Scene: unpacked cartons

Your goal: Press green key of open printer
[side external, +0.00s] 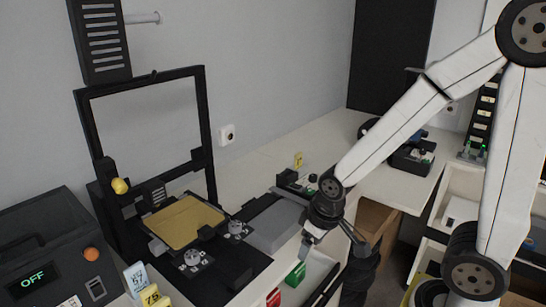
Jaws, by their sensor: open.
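An open-framed black printer (205,92) with a gold plate (184,222) stands on the counter at the left. A green block (295,275), which may be the green key, shows at the counter's front, below and left of my gripper. A red block (273,298) sits beside it, partly cut off by the bottom edge. My gripper (333,247) points down, open, with its fingers apart and nothing seen between them. It is above and to the right of the green block and looks apart from it; the exact depth gap cannot be told.
A grey box (275,226) lies close left of my gripper. A dark machine with a green OFF display (34,279) and yellow and white number tags (150,295) stand at the lower left.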

